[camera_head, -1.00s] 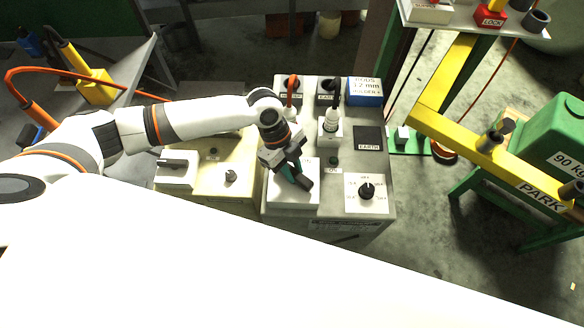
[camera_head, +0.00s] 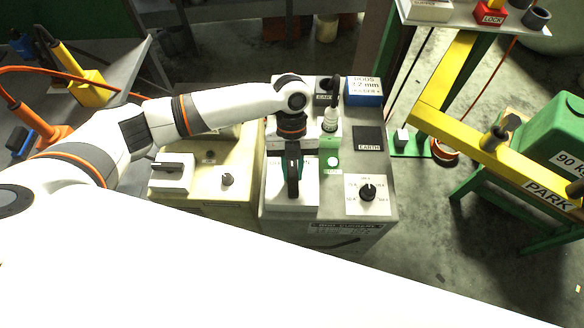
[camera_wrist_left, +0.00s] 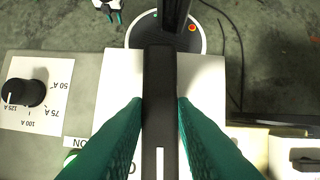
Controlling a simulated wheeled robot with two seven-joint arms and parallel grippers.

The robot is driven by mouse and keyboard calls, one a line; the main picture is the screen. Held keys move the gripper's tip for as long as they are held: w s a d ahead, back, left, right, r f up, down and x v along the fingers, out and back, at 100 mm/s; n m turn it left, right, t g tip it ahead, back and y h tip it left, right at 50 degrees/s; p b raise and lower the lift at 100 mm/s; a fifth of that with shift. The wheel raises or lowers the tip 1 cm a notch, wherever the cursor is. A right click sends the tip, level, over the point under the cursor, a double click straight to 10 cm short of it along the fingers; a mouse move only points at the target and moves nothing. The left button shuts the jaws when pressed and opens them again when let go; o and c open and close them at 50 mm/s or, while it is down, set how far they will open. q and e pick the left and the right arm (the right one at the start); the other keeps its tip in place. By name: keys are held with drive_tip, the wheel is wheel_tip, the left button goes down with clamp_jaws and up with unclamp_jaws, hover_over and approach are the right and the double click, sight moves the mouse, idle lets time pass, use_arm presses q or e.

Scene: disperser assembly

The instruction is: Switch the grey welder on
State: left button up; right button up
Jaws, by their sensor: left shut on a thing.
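The grey welder (camera_head: 345,218) stands in the middle of the head view. Its white switch plate (camera_head: 308,193) carries a black switch handle (camera_head: 293,187). My left gripper (camera_head: 293,165) is over the plate and shut on this handle. In the left wrist view the handle (camera_wrist_left: 159,90) lies between the green fingers, with a white mark at its lower end. The handle now points straight down the picture in the head view. The lamp (camera_head: 333,161) above the ON label shines white with a green glow around it.
A cream welder (camera_head: 210,185) with its own black switch (camera_head: 170,167) stands close on the left. A current dial (camera_head: 367,191) is right of the gripper. A blue rods box (camera_head: 365,91) is at the back. A yellow beam (camera_head: 470,135) and green trolley stand at right.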

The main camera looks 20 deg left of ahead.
use_arm(q)
drive_tip(key=shift+m, duration=0.6)
drive_tip(key=o, duration=1)
drive_tip(key=v, duration=0.4)
drive_tip(key=b+v, duration=0.1)
drive_tip(key=v, duration=0.3)
drive_tip(key=b+v, duration=0.1)
drive_tip(key=v, duration=0.3)
drive_tip(key=shift+d+r, duration=0.1)
drive_tip(key=shift+d, duration=0.15)
drive_tip(key=shift+s, duration=0.1)
